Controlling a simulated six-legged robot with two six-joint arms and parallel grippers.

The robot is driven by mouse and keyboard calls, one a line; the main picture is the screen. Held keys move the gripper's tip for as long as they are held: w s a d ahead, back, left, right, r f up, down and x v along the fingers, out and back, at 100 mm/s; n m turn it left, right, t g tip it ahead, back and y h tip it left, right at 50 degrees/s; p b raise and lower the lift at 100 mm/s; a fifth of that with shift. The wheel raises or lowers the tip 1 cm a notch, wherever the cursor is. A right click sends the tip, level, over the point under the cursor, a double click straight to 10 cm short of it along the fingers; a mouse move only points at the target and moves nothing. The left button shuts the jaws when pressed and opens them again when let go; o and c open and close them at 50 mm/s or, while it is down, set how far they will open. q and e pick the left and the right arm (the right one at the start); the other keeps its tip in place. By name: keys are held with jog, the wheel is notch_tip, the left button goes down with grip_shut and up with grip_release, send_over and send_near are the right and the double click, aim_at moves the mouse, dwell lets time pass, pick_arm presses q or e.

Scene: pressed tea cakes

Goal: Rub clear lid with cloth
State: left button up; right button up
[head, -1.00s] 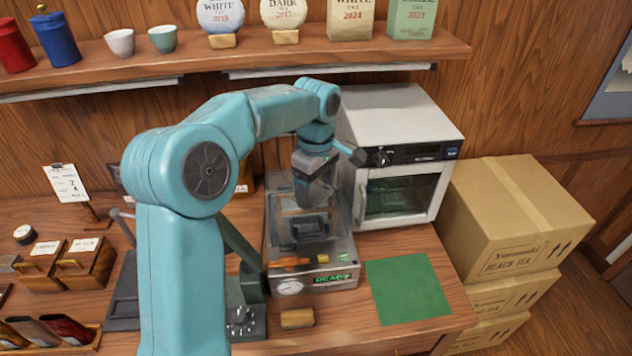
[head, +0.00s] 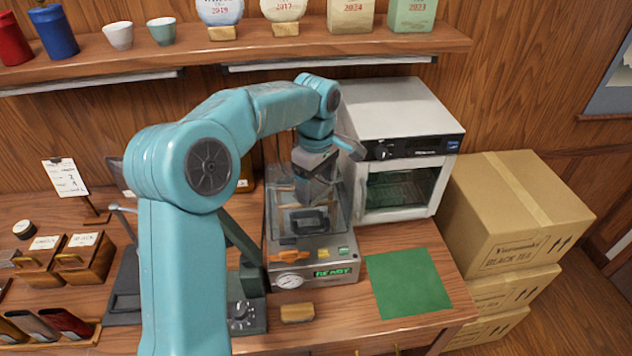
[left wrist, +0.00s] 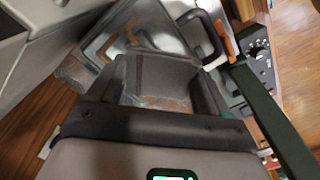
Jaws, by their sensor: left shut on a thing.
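The clear lid (head: 285,213) is a see-through cover with a black handle (head: 309,219), closed or nearly so on a steel machine (head: 330,262) with a gauge and a green READY display. It also shows in the left wrist view (left wrist: 115,32), with its handle (left wrist: 206,32). My left gripper (head: 313,193) points down at the lid's rear right part. In the left wrist view it (left wrist: 163,85) is shut on a grey folded piece with a dark stripe, apparently the cloth (left wrist: 160,76). The cloth appears at the lid's surface; contact is unclear. My right gripper is out of view.
A white oven (head: 400,125) stands close at the right of the machine. A green mat (head: 407,283) lies bare in front of it. A small wooden block (head: 297,313) lies before the machine. A shelf (head: 260,52) runs above. Cardboard boxes (head: 520,225) stand at right.

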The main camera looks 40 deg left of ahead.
pick_arm(q)
jog(key=shift+f+b, duration=0.55)
jog(key=shift+f, duration=0.25)
jog(key=shift+w+a+r+p, duration=0.15)
jog(key=shift+a+r+p, duration=0.1)
jog(key=shift+p, duration=0.3)
jog(key=shift+w+a+p, duration=0.8)
jog(key=shift+a+p, duration=0.15)
jog(key=shift+p, duration=0.2)
jog(key=shift+w+a, duration=0.25)
jog(key=shift+a, duration=0.05)
jog(key=shift+w+a+f+p, duration=0.15)
jog(key=shift+w+a+p, duration=0.1)
jog(key=shift+w+a, duration=0.35)
jog(key=shift+w+a+f+p, duration=0.1)
jog(key=shift+w+a+p, duration=0.2)
jog(key=shift+a, duration=0.35)
jog(key=shift+r, duration=0.1)
